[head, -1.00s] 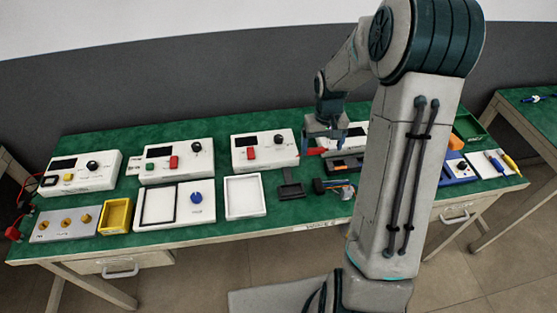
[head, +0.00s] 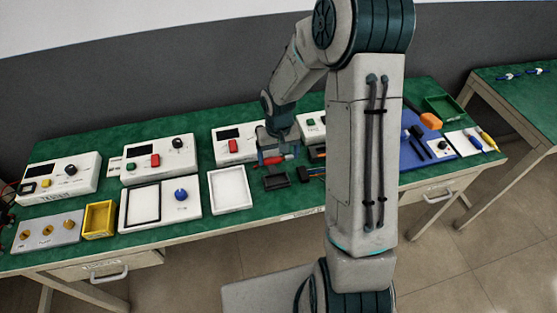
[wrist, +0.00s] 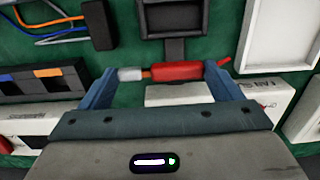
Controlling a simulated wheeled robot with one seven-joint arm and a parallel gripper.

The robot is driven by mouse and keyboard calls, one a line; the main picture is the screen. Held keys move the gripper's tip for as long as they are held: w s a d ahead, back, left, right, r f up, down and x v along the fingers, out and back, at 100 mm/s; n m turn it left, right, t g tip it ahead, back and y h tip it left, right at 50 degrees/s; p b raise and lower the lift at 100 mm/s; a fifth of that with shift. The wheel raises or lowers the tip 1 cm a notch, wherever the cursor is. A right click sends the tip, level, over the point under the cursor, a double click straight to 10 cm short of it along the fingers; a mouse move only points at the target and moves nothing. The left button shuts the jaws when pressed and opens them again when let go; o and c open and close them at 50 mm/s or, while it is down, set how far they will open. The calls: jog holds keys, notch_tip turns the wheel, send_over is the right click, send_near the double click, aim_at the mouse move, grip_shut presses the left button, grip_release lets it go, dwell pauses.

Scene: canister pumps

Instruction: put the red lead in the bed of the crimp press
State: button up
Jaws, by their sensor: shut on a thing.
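The red lead (wrist: 178,71) lies crosswise between the two fingers of my gripper (wrist: 162,77) in the wrist view; its pale end is at the left finger and a thin red tail at the right. In the head view the lead (head: 272,160) shows just below my gripper (head: 273,149), in front of a white unit with a red button (head: 235,146). A black piece with a square recess and a narrow neck (wrist: 174,21) lies on the bench nearer my body; it may be the press bed, but I cannot tell. It also shows in the head view (head: 276,182).
A white open tray (head: 230,190) stands left of the black piece. A dark block with blue and orange wires (head: 311,173) lies to its right. More white units line the back of the green bench. My arm hides part of the bench's right half.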

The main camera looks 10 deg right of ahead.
aim_at(279, 158)
jog(key=shift+f, duration=1.6)
jog(key=shift+f, duration=0.15)
jog(key=o, duration=0.8)
